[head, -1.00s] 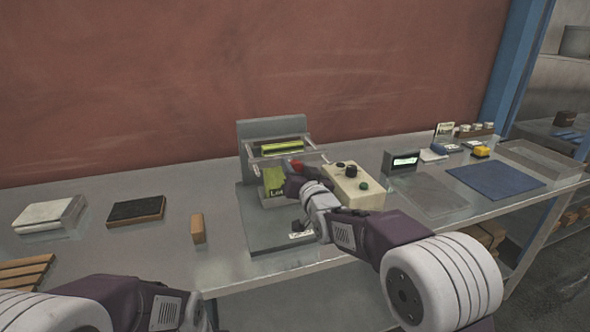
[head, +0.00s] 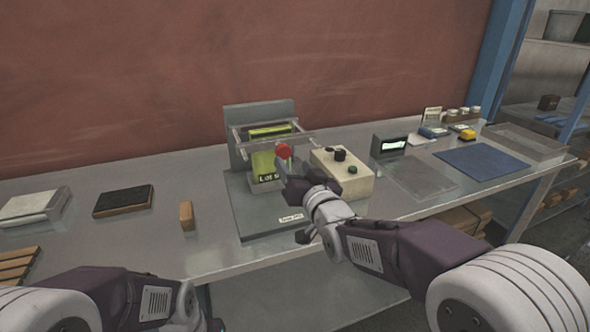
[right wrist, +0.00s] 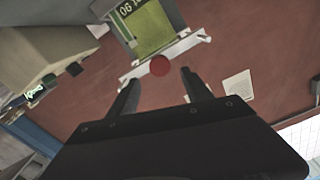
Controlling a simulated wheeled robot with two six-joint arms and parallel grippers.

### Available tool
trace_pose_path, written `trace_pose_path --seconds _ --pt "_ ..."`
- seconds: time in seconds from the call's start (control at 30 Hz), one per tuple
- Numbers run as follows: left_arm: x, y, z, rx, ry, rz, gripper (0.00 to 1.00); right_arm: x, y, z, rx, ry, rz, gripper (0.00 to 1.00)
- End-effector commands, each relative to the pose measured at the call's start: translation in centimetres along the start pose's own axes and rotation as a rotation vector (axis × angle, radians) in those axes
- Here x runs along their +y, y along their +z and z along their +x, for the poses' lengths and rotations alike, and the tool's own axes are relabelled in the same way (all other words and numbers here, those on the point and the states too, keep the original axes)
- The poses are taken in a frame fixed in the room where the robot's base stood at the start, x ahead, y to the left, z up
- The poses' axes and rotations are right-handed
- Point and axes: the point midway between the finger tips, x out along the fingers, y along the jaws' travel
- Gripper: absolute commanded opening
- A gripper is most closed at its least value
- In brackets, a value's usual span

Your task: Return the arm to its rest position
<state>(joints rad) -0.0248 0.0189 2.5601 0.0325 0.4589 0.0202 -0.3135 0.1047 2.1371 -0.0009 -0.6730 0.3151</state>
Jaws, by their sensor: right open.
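In the head view my right gripper (head: 286,174) is just in front of the red knob (head: 283,151) of the press-like device (head: 240,150). In the right wrist view the knob (right wrist: 160,65) shows just beyond the gap between the open fingers (right wrist: 161,88). The fingers look empty; I cannot tell whether any part touches the knob. A yellow-green pouch (head: 262,166) with dark lettering stands in the device; its label also shows in the right wrist view (right wrist: 146,28). My left arm is at the lower left, with its gripper out of frame.
A cream control box (head: 345,178) with dark knobs stands right of the device. A wooden block (head: 187,216) and a dark pad (head: 123,201) are to the left. A blue mat (head: 482,158) lies on the right.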

Motion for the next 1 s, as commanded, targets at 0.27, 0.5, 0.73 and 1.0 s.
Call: trace_pose_path --seconds 0.27,0.5,0.73,1.0 --pt "0.0 0.0 0.0 0.0 0.0 0.0 0.36 0.0 0.0 -0.3 0.0 0.0 0.0 0.58" --pt "0.0 0.0 0.0 0.0 0.0 0.0 0.36 8.1 1.2 -2.5 -0.061 0.174 0.007 0.58" --pt "0.0 0.0 0.0 0.0 0.0 0.0 0.36 16.3 15.2 -12.4 -0.603 0.433 0.012 0.58" --pt "0.0 0.0 0.0 0.0 0.0 0.0 0.36 16.4 24.8 -25.1 -1.142 0.51 0.022 0.58"
